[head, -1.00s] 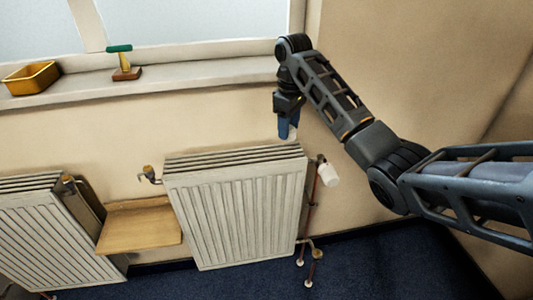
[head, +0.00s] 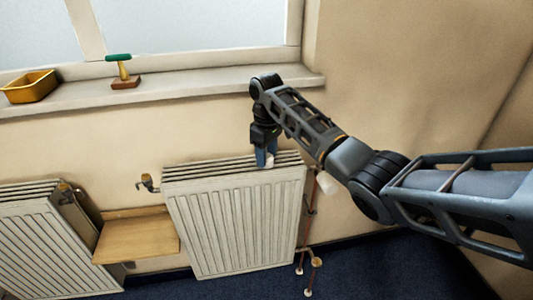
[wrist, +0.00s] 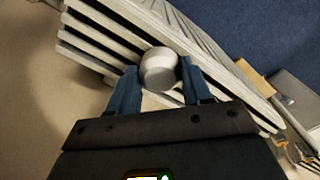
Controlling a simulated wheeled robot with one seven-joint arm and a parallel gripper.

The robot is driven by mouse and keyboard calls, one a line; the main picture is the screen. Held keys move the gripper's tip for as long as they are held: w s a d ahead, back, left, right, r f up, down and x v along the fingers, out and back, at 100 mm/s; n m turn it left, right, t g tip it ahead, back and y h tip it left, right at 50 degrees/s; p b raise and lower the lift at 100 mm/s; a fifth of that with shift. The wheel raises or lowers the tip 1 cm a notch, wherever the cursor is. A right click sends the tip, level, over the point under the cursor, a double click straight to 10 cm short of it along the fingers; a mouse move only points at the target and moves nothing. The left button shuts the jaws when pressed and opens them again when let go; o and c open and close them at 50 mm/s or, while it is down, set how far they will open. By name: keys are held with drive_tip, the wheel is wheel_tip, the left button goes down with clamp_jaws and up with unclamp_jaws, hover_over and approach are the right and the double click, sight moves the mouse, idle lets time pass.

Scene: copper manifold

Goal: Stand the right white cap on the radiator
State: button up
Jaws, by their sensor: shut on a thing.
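My gripper (head: 265,158) points down at the top grille of the middle radiator (head: 235,215), right of the grille's middle. It is shut on a white cap (head: 270,161). In the wrist view the cap (wrist: 159,68) is a rounded white piece between the blue fingertips, with the radiator's slatted top (wrist: 100,45) behind it. Whether the cap touches the grille or hangs just above it, I cannot tell. Another white piece (head: 327,184) sits at the pipe on the radiator's right side, partly hidden by my arm.
A window sill (head: 190,97) runs above the radiator, with a yellow tray (head: 30,88) and a green-handled tool (head: 122,70). A wooden shelf (head: 137,237) and a second radiator (head: 50,245) are on the left. Brass valves (head: 147,182) and copper pipes (head: 308,215) flank the middle radiator.

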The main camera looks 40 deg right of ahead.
drive_tip(key=shift+f, duration=0.2)
drive_tip(key=o, duration=1)
drive_tip(key=shift+r, duration=0.1)
drive_tip(key=shift+r+p, duration=0.85)
drive_tip(key=shift+r, duration=5.3)
drive_tip(key=shift+f, duration=0.1)
